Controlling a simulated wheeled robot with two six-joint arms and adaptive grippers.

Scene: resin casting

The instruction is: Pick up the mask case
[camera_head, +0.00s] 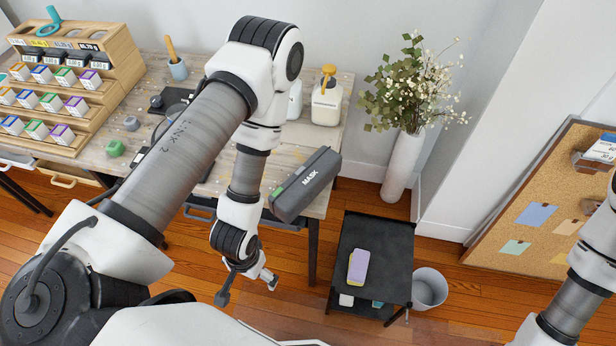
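The mask case (306,184) is a dark grey, rounded long box marked "MASK", with a green patch near its left end. It lies at the front right corner of the wooden table and seems to overhang the edge. My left gripper (246,289) points down in front of the table, below and to the left of the case in the picture. Its fingers are apart, with nothing between them, and it does not touch the case. My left arm crosses the table and hides part of it. My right arm shows at the right edge, but its gripper is out of view.
The table (140,72) holds a wooden rack (75,85) of small boxes, a pump bottle (327,98) and a brush cup (178,68). A black cart (384,245), a bin (429,287), a white vase (402,165) and a corkboard (532,235) stand to the right.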

